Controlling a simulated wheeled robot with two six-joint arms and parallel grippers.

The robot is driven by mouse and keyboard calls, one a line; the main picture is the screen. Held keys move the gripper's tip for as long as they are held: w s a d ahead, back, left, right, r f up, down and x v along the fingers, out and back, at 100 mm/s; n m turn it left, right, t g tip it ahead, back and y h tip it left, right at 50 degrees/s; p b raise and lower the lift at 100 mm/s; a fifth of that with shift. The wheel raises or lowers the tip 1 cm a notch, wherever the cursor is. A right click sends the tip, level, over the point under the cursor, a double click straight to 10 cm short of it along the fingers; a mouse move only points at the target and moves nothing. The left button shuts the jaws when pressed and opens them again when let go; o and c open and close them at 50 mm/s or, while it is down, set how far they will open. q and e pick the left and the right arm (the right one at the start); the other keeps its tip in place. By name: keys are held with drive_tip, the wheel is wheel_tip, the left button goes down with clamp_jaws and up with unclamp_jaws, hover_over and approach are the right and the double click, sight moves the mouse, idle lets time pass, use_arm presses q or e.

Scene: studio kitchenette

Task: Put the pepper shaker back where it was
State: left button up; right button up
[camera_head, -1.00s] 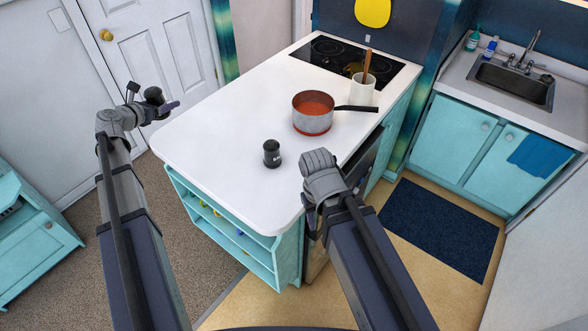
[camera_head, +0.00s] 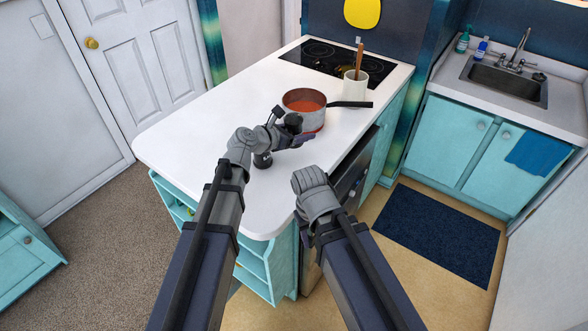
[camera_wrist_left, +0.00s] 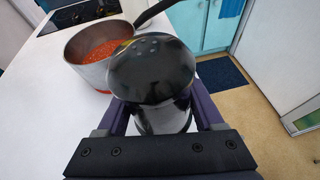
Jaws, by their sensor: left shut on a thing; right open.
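The pepper shaker (camera_head: 293,122), black with a domed top, is in my left gripper (camera_head: 296,135), which is shut on it above the counter, in front of the pot. In the left wrist view the shaker (camera_wrist_left: 152,70) is between the fingers, its pierced top toward the camera; I see no label. A second dark shaker (camera_head: 262,160) stands on the counter, partly hidden by my left arm. My right gripper (camera_head: 310,188) is open and empty at the counter's near right edge; its fingers are hard to make out.
A steel pot (camera_head: 304,108) of red sauce stands just beyond the held shaker, its black handle pointing right. A white utensil crock (camera_head: 355,90) stands behind it, near the black cooktop (camera_head: 330,62). The white counter (camera_head: 205,115) is clear on the left.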

sight(300, 161)
use_arm(q)
drive_tip(key=shift+d+f+b, duration=0.1)
drive_tip(key=shift+f+b, duration=5)
drive_tip(key=shift+f, duration=0.05)
drive_tip(key=shift+r, duration=0.1)
drive_tip(key=o, duration=1.5)
